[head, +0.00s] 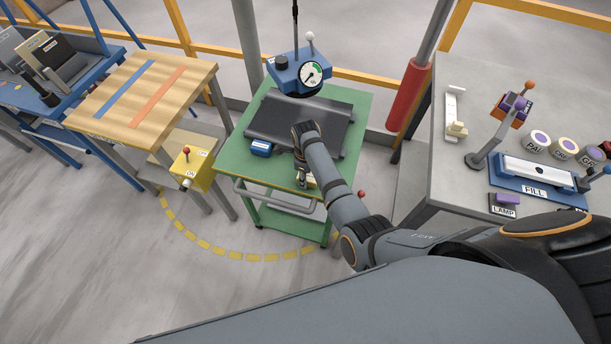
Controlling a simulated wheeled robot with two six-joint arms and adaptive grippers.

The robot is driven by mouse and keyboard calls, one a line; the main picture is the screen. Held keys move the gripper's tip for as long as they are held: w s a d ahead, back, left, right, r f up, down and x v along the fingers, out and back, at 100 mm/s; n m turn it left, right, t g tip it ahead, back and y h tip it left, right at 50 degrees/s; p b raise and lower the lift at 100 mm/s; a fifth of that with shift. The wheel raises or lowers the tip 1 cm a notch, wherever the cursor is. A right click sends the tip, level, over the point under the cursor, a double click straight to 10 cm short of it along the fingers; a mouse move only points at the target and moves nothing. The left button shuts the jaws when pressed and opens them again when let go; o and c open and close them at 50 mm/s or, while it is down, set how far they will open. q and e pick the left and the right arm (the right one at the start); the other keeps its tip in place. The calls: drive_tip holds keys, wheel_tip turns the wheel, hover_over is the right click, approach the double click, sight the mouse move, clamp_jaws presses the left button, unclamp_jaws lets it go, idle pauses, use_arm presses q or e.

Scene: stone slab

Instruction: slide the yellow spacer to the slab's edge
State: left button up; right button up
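A dark grey slab (268,118) lies on the green cart (243,165) in the middle of the head view. My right arm reaches in from the lower right. My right gripper (301,181) is over the front edge of the cart, in front of the slab, and points down. A small pale yellow piece (311,181) shows right beside the fingers; it may be the yellow spacer. The wrist and fingers partly cover it, so I cannot tell whether they touch or grip it. My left gripper is not in view.
A small blue block (261,148) with a label sits left of the gripper. A blue gauge unit (297,72) hangs over the slab's back edge. A wooden-topped table (118,75) stands left, a grey workbench (455,75) right. The cart has a front handle (272,200).

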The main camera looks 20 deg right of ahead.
drive_tip(key=shift+w+d+f+b, duration=0.1)
drive_tip(key=shift+w+d+b, duration=0.5)
drive_tip(key=shift+w, duration=0.2)
drive_tip(key=shift+w+d+r+b, duration=0.1)
drive_tip(key=shift+w+d+b, duration=0.5)
drive_tip(key=shift+w, duration=0.25)
drive_tip(key=shift+w+d+f+b, duration=0.1)
drive_tip(key=shift+w+d+b, duration=0.4)
drive_tip(key=shift+w+b, duration=0.25)
drive_tip(key=shift+w+d, duration=0.2)
drive_tip(key=shift+w, duration=0.1)
drive_tip(key=shift+w+d, duration=0.15)
drive_tip(key=shift+w, duration=0.1)
drive_tip(key=o, duration=1.2)
drive_tip(key=shift+r, duration=0.2)
drive_tip(key=shift+o, duration=0.2)
drive_tip(key=shift+r, duration=0.15)
wheel_tip(320, 180, up, 12)
drive_tip(key=shift+f, duration=0.2)
